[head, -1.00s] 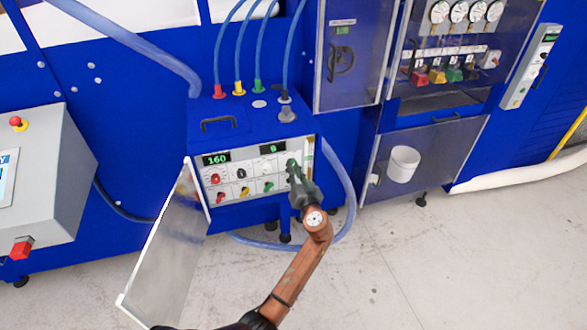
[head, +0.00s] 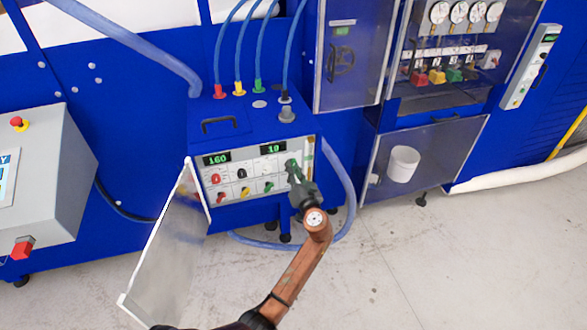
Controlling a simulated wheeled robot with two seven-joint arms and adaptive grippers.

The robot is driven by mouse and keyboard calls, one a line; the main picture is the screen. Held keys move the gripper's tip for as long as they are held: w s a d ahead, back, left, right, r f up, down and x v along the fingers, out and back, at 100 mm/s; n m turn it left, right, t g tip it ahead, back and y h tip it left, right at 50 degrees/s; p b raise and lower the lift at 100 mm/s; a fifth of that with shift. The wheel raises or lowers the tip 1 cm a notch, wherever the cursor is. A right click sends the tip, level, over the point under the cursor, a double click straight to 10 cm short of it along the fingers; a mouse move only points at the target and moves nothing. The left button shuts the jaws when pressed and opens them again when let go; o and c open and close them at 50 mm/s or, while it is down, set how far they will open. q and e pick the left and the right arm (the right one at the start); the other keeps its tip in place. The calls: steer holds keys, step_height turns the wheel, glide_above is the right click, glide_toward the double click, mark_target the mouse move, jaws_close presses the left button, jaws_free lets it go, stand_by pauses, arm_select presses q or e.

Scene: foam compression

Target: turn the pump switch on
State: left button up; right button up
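The pump unit (head: 204,200) is a blue box with a pale front control panel of knobs, small switches and two green displays. The left display (head: 217,158) reads 160 and the right display (head: 272,149) appears to read 10. Red, black, yellow and green controls sit in two rows; I cannot tell which one is the pump switch. My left gripper (head: 293,168) is at the right part of the panel, its fingertips at or close to the panel face. It covers the controls there. I cannot tell whether the fingers are open or touching a control. My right gripper is out of view.
The unit's clear door (head: 165,255) stands open at the left of the panel. A blue hose (head: 349,190) loops to the right and below. A clear cabinet door with a white cup (head: 403,164) is farther right. Floor in front is free.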

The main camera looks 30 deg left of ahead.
arm_select(q)
steer(key=shift+o, duration=1.4)
steer(key=v, duration=1.2)
